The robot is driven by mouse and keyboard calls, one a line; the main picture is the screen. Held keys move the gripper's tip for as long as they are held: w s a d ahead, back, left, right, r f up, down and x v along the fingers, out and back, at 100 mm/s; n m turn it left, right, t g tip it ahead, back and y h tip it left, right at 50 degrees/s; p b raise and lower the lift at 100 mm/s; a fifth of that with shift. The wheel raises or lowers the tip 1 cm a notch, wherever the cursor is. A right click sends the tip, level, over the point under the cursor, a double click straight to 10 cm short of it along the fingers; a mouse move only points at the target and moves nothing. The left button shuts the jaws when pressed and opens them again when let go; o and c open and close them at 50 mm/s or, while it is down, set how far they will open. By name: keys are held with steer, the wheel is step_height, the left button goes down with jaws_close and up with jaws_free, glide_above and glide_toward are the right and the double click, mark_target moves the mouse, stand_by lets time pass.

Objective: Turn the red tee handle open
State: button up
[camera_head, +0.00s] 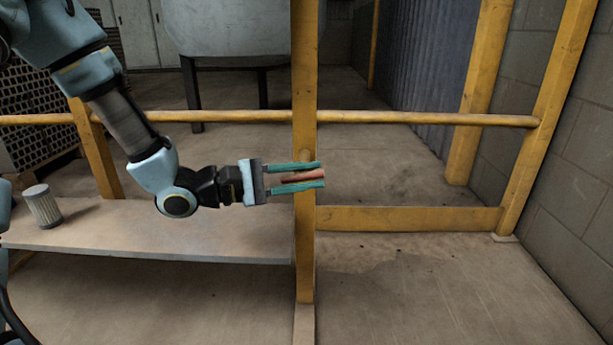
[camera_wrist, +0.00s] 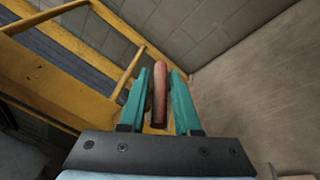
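The red tee handle (camera_head: 303,177) is a rounded red bar at the yellow upright post, roughly level with a slight tilt. It also shows in the wrist view (camera_wrist: 160,95), lengthwise between the fingers. My gripper (camera_head: 307,176) reaches in from the left, with one teal finger above the handle and one below. In the wrist view, my gripper (camera_wrist: 160,90) has a finger on each side of the bar, with narrow gaps visible. The fingers look open around it, not clamped. The handle's stem and mount are hidden.
The yellow post (camera_head: 304,250) stands behind the handle. A yellow rail (camera_head: 420,118) crosses it. A bench (camera_head: 150,230) at left holds a ribbed cylinder (camera_head: 42,206). A block wall (camera_head: 580,150) closes the right side. Floor in front right is clear.

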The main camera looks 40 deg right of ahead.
steer(key=shift+f, duration=0.1)
jaws_close()
steer(key=shift+s+a+f, duration=0.1)
steer(key=shift+f, duration=0.05)
steer(key=shift+h, duration=0.3)
steer(key=shift+n+g+h+b, duration=0.5)
steer(key=shift+h+b, duration=0.05)
steer(key=shift+h, duration=0.35)
steer(key=h, duration=0.1)
steer(key=n+h, duration=0.1)
steer(key=h, duration=0.1)
steer(key=n+h+p, duration=0.1)
steer(key=shift+r+h, duration=0.25)
steer(key=shift+h, duration=0.05)
steer(key=shift+o, duration=0.7)
jaws_free()
steer(key=shift+o, duration=1.4)
steer(key=shift+r+h, duration=0.1)
steer(key=shift+h, duration=0.3)
